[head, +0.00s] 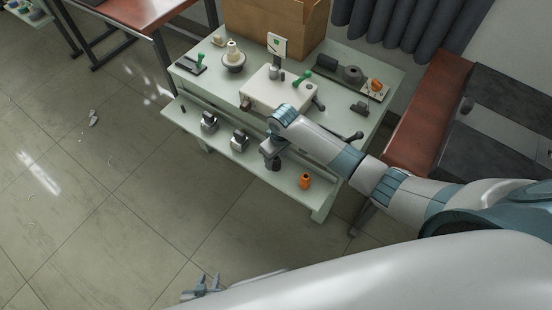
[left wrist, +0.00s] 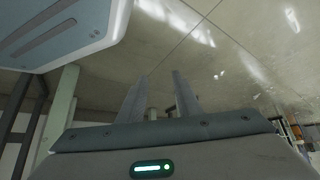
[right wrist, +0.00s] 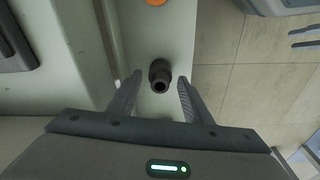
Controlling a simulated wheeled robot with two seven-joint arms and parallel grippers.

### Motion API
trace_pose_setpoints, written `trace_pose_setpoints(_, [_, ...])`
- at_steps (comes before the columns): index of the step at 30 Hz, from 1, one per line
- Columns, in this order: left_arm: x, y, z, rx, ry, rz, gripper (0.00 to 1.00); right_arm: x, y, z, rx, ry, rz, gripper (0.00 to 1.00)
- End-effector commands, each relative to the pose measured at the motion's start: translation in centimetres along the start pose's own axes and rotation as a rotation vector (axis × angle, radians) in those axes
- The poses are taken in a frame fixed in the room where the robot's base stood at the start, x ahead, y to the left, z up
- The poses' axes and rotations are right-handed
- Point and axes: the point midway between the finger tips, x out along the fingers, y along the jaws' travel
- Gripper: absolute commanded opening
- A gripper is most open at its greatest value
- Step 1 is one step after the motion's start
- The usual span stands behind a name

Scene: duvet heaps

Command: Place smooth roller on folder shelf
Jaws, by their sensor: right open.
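A short dark cylinder (right wrist: 160,74), which looks like the smooth roller, stands on the pale lower shelf (right wrist: 170,38) in the right wrist view. My right gripper (right wrist: 158,95) is open, with its fingers apart on either side of the cylinder's near end. I cannot tell whether they touch it. In the head view my right gripper (head: 271,164) is low over the lower shelf (head: 275,178) and hides the cylinder. My left gripper (head: 210,282) is open and empty over the floor, far from the table; its parted fingers also show in the left wrist view (left wrist: 160,92).
An orange part (head: 305,181) stands on the lower shelf right of my right gripper. Two metal pieces (head: 208,122) (head: 240,141) stand left of it. A white machine (head: 268,92) and a cardboard box (head: 255,28) occupy the tabletop. The left floor is mostly clear.

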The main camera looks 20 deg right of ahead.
Motion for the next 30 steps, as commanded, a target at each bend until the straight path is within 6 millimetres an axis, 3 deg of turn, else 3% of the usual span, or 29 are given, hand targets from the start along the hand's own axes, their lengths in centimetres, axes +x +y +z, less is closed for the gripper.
trace_pose_setpoints(18, [-0.2, 0.6, -0.3, 0.004, 0.032, 0.009, 0.31, -9.8, 0.0, -0.1, -0.001, 0.002, -0.001, 0.46])
trace_pose_setpoints(30, [0.1, 1.0, -1.2, -0.001, 0.045, 0.012, 0.31, -11.0, 0.0, 0.0, 0.000, -0.001, 0.000, 0.46])
